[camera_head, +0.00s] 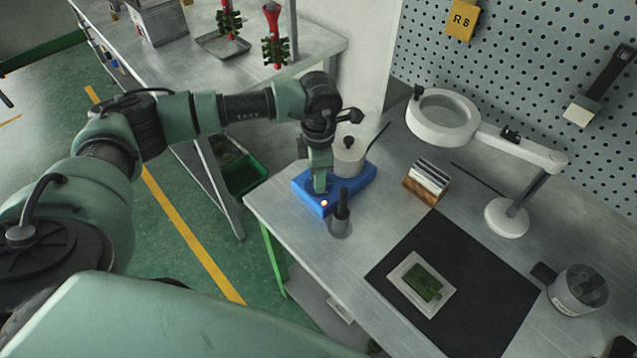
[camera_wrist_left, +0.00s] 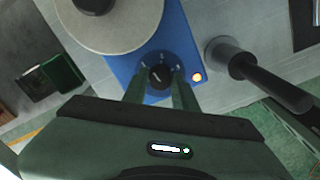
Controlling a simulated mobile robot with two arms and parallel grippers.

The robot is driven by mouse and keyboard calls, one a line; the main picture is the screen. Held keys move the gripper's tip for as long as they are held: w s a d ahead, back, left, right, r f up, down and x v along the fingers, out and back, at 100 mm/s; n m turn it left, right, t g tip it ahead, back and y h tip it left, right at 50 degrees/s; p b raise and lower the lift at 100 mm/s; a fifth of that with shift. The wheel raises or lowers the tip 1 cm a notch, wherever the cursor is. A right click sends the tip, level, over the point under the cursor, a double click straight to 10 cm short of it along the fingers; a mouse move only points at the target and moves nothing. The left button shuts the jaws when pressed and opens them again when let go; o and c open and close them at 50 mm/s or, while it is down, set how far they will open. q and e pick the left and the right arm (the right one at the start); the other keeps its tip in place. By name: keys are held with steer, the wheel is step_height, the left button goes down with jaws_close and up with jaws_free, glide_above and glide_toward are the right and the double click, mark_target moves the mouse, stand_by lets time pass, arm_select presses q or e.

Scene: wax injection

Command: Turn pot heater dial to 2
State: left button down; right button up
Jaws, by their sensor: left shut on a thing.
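The blue pot heater (camera_head: 352,184) stands near the left corner of the grey workbench, with a pale pot (camera_head: 349,157) and its black lid knob on top. My left gripper (camera_head: 320,190) reaches down at the heater's front. In the left wrist view, its two fingers are shut on the black dial (camera_wrist_left: 159,77), one on each side. Several pale marks surround the dial; the number it points to is too small to read surely. An orange light (camera_wrist_left: 197,77) glows to the right of the dial. My right gripper is not in view.
A dark-handled tool stands in a grey holder (camera_head: 340,228) close beside the heater. A black mat (camera_head: 480,280) with a tray and green piece lies to the right. A magnifier lamp (camera_head: 445,118) stands behind. The bench's left edge is close.

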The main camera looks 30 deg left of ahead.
arm_select(q)
steer(key=m+b, duration=0.4)
steer(key=m, duration=0.1)
steer(key=shift+f+b, duration=0.15)
steer(key=shift+b, duration=0.2)
steer(key=shift+m+b, duration=1)
steer(key=shift+m, duration=0.4)
steer(key=shift+r, duration=0.2)
steer(key=c, duration=1.1)
jaws_free()
step_height(320, 180, up, 8)
steer(key=shift+f+b, duration=0.1)
steer(key=shift+b, duration=0.4)
steer(key=shift+f, duration=0.1)
